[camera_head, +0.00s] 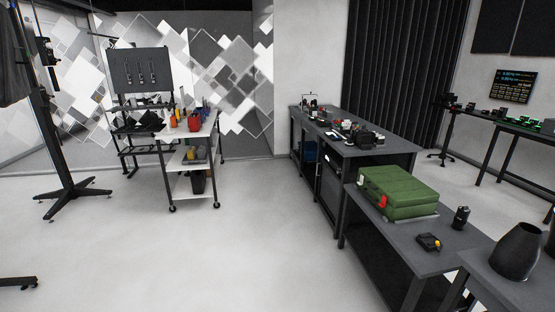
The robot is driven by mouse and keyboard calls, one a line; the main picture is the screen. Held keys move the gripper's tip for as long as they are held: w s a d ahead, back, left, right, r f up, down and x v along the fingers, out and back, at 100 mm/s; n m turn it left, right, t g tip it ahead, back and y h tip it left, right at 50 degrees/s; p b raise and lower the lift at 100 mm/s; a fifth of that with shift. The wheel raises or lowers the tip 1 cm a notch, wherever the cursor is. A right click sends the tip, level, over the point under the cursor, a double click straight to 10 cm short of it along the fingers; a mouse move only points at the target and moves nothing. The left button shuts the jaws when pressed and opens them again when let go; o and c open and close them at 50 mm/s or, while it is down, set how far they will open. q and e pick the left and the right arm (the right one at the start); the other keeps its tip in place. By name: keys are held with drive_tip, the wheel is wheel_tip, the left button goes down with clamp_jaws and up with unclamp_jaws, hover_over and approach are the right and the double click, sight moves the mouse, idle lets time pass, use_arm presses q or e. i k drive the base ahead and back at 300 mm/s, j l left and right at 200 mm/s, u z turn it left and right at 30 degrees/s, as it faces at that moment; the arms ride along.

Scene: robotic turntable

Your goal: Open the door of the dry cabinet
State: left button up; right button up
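A dark box-like unit (330,187) stands under the long workbench, with its front facing the open floor on the left. It may be the dry cabinet, but it is too small and dark to be sure. I cannot make out a handle, or whether its door is open or shut. Neither of my grippers is in view.
The long dark workbench (390,151) carries small tools. A nearer table (400,243) holds a green case (397,191). A wheeled cart (187,138) stands at the back left, and a black stand (68,165) at the left. The middle floor (240,235) is clear.

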sight(323, 161)
drive_tip(key=i, duration=3.15)
drive_tip(key=i+j+z, duration=0.1)
drive_tip(key=i+z, duration=0.25)
drive_tip(key=i, duration=0.15)
drive_tip(key=i+j+z, duration=0.35)
drive_tip(key=i, duration=0.2)
drive_tip(key=i+j+z, duration=1.25)
drive_tip(key=j+z, duration=0.15)
drive_tip(key=j, duration=0.15)
